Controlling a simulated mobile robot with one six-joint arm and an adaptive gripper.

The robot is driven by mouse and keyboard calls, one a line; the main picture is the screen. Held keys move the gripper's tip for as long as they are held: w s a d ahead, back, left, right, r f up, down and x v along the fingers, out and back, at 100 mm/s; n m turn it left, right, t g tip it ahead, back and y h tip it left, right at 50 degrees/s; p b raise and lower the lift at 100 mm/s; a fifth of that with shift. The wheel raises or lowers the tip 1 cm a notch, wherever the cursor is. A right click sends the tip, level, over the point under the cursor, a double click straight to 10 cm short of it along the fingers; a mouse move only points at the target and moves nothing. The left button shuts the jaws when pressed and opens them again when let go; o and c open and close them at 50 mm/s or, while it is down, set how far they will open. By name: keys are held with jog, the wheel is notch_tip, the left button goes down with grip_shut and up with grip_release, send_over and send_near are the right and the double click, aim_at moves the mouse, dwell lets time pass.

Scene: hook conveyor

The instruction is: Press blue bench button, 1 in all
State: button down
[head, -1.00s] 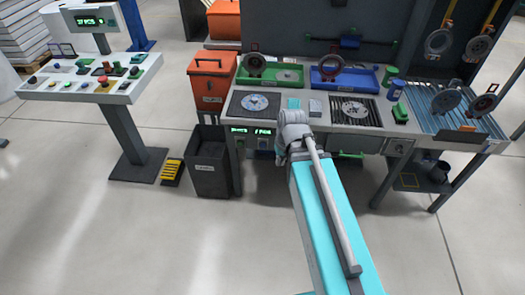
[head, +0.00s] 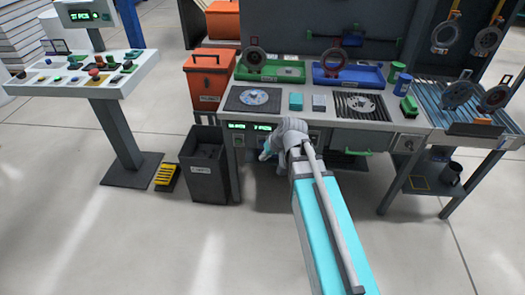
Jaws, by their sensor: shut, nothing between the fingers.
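The work bench (head: 385,124) stands ahead, with a front panel carrying small green displays (head: 250,126) under its left part. My gripper (head: 268,149) is at the end of my arm, low in front of this panel, just below the displays. It is small and partly hidden by my wrist; it is shut with nothing visible in it. I cannot make out the blue bench button; the panel below the displays is largely covered by my wrist and gripper. Whether my gripper touches the panel cannot be told.
A black bin (head: 207,166) stands just left of the panel, with an orange bin (head: 208,80) behind it. A console (head: 120,88) with several coloured buttons is at the left, a yellow pedal (head: 166,175) beside its foot. Trays (head: 271,73) stand on the bench. Floor in front is clear.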

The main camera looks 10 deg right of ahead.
jog(key=w+d+f+m+t+y+b, duration=0.1)
jog(key=w+f+t+b, duration=0.4)
jog(key=w+f+b, duration=0.5)
jog(key=w+f+m+t+y+b, duration=0.1)
jog(key=w+f+t+b, duration=0.4)
jog(key=b, duration=2.2)
jog(key=w+f+y, duration=0.1)
jog(key=w+f, duration=0.5)
jog(key=f, duration=0.4)
jog(key=shift+w+d+f+m+y+b, duration=0.2)
jog(key=shift+d+m+y+b, duration=0.15)
jog(key=shift+d+m+y, duration=0.05)
jog(key=shift+w, duration=0.1)
jog(key=w+d, duration=0.2)
jog(key=w, duration=0.6)
jog(key=shift+w, duration=0.2)
